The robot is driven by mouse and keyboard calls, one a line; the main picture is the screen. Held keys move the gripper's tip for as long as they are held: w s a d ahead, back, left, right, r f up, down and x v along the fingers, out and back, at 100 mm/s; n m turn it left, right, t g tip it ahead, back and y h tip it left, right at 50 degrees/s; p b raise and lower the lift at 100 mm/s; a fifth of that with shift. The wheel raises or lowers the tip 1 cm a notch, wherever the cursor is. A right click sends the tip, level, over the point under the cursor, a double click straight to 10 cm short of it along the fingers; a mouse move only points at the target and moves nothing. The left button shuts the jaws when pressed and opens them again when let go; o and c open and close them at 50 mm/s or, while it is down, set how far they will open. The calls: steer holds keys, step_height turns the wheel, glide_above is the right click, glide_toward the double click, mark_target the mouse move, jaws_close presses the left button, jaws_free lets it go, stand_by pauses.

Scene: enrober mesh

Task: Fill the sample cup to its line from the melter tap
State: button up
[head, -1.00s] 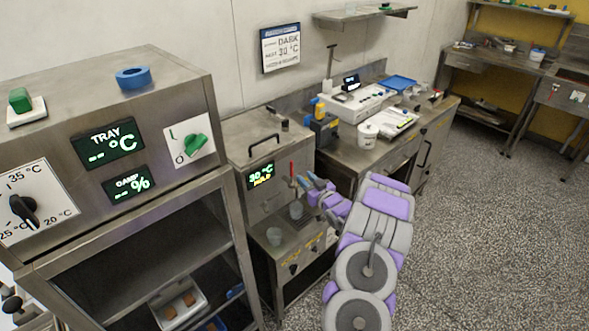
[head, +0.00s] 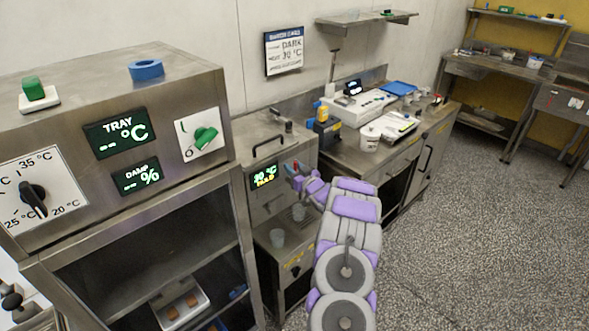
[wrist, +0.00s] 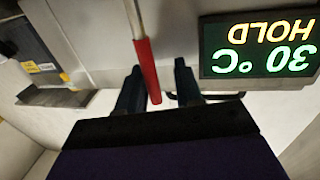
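The melter (head: 280,145) is a steel box whose green display (head: 263,177) reads 30 °C HOLD; the display is upside down in the wrist view (wrist: 258,47). Its tap has a red lever (wrist: 147,70). In the wrist view my gripper (wrist: 160,85) is open, with a dark finger on either side of the lever's end and gaps visible. In the head view my gripper (head: 292,172) is at the melter front, partly hiding the tap. A clear cup (head: 299,211) stands below the tap, and another (head: 277,238) stands front left on the ledge. Their fill and lines are too small to read.
A steel cabinet (head: 130,70) with TRAY and DAMP displays stands close at left. The speckled floor at right is clear.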

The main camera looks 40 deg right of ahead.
steer(key=shift+c, duration=0.6)
steer(key=shift+s+d+f, duration=0.1)
steer(key=shift+d+f, duration=0.1)
steer(key=shift+d, duration=0.35)
jaws_close()
steer(key=shift+a, duration=0.25)
steer(key=shift+r, duration=0.1)
